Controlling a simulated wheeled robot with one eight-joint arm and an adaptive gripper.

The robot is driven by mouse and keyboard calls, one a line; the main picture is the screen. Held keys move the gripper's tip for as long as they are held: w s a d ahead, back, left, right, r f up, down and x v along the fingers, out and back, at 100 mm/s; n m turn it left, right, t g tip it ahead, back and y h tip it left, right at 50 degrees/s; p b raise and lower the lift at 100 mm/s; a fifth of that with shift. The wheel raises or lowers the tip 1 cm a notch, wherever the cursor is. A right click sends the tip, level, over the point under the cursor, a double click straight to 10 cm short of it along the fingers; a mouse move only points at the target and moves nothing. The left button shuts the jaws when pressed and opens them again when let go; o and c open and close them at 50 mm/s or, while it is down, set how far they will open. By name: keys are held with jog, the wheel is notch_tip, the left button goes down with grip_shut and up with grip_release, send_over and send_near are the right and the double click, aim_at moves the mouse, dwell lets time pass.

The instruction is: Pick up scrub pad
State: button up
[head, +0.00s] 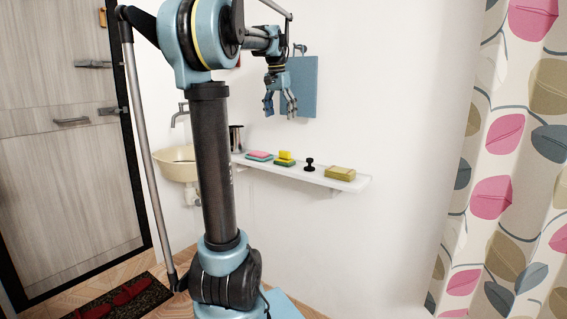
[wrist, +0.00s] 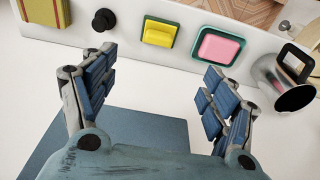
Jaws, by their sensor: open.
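Several pads lie on a white wall shelf (head: 317,180); I cannot tell which one is the scrub pad. A pink pad on a teal base (head: 259,156) is on the left, also in the wrist view (wrist: 219,47). Beside it is a yellow block on a green base (head: 285,158), also in the wrist view (wrist: 160,33). An olive-yellow pad (head: 340,173) lies at the right end, cut off in the wrist view (wrist: 45,18). My gripper (head: 280,112) is open and empty, above the shelf and apart from the pads. It shows in the wrist view (wrist: 160,65).
A black knobbed object (head: 309,164) stands between the yellow block and olive-yellow pad. A metal mug (head: 236,139) stands at the shelf's left end, near a basin (head: 176,163) and tap. A blue board (head: 300,86) hangs behind my gripper. A patterned curtain (head: 510,150) is at right.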

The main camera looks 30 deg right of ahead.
aim_at(284, 151)
jog(key=d+f, duration=0.1)
jog(key=f, duration=0.4)
jog(key=d+f, duration=0.1)
jog(key=f, duration=0.5)
jog(key=w+f, duration=0.1)
jog(key=f, duration=0.5)
jog(key=shift+d, duration=0.4)
jog(key=c, duration=1.2)
